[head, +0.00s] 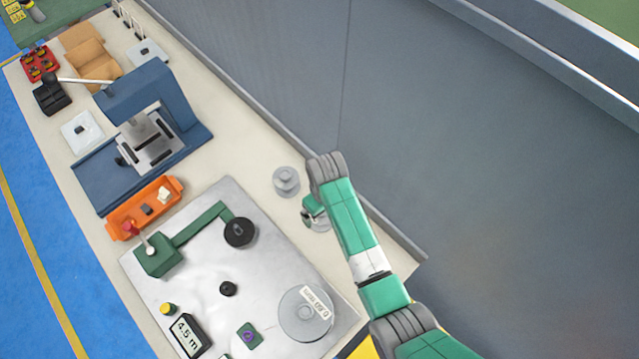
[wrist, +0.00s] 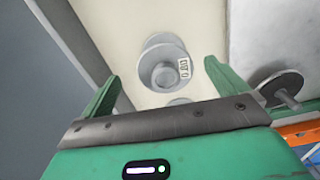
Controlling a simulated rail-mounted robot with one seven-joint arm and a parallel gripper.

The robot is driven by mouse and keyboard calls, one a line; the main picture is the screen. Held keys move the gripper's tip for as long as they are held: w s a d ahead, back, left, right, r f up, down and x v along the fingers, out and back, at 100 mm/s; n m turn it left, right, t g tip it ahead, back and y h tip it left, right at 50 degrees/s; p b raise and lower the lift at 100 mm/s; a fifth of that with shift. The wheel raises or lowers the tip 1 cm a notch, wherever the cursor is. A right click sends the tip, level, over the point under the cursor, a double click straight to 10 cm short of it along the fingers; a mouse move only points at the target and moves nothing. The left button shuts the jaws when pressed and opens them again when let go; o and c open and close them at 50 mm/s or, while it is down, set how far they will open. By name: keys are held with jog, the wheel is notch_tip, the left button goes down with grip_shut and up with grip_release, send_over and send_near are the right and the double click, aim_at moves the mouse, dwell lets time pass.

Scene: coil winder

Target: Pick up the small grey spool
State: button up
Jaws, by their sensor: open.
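A small grey spool (wrist: 163,72) with a white printed label stands on the cream bench top, in the wrist view between my finger tips. In the head view this spool (head: 320,227) is partly hidden under my gripper (head: 311,213). My gripper is open, with one green finger on each side of the spool in the wrist view and nothing held. It appears to be above the spool; the exact gap cannot be told. A second small grey spool (head: 286,181) stands just beyond; only its edge (wrist: 181,101) shows in the wrist view.
A metal plate (head: 196,265) lies beside the spools, carrying a large grey labelled spool (head: 306,313), a black disc (head: 240,232) and a green arm fixture (head: 160,254). A grey wall (head: 280,80) rises close behind. An orange tray (head: 146,208) and blue machine (head: 150,95) stand farther along.

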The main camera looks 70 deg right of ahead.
jog(key=f, duration=0.2)
jog(key=w+f+b, duration=0.1)
jog(key=f, duration=0.1)
jog(key=shift+w+d+f, duration=0.1)
jog(key=shift+f, duration=0.45)
jog(key=shift+c, duration=0.5)
jog(key=c, duration=1)
jog(key=shift+r, duration=0.1)
